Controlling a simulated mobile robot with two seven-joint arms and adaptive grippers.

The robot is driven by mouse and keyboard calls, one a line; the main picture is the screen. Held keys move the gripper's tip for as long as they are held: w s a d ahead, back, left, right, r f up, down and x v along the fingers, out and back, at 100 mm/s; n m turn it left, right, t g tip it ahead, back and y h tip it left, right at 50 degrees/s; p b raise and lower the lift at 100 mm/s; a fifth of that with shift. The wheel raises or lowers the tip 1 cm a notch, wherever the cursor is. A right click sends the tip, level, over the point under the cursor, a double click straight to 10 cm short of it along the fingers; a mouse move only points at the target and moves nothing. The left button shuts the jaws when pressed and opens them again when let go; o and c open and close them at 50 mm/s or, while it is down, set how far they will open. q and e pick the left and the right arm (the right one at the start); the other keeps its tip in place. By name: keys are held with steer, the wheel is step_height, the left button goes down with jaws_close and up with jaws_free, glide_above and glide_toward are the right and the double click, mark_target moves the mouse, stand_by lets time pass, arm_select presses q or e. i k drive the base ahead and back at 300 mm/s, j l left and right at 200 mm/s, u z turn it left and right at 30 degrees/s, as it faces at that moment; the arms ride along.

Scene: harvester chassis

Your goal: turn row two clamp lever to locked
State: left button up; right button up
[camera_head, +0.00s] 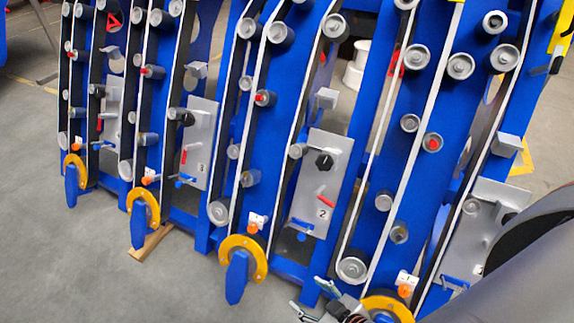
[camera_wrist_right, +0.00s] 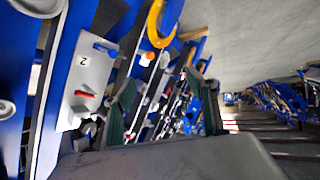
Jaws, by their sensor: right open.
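The row two plate (camera_head: 320,185) is a grey panel marked "2" on a blue row unit. It carries a black knob (camera_head: 323,161), a short red lever (camera_head: 323,201) and, at its lower edge, a blue lever (camera_head: 301,225). I cannot tell for sure which lever is the clamp lever. In the wrist view the plate (camera_wrist_right: 92,72) is at left, with the red lever (camera_wrist_right: 84,94) and the blue lever (camera_wrist_right: 104,46). My right gripper (camera_head: 313,298) is open and empty, below and apart from the plate; its fingers also show in the wrist view (camera_wrist_right: 167,108). My left gripper is out of view.
Similar blue row units stand on both sides, with grey rollers and white-edged belts. A yellow ring with a blue pointed part (camera_head: 241,262) juts out at the unit's bottom. An orange knob (camera_head: 252,228) sits above it. Grey floor at left (camera_head: 80,260) is clear.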

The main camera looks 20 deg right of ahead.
mark_target(325, 200)
steer(key=z, duration=0.4)
steer(key=k+z, duration=0.15)
steer(key=z, duration=0.65)
steer(key=k+l+z, duration=0.1)
steer(key=z, duration=0.3)
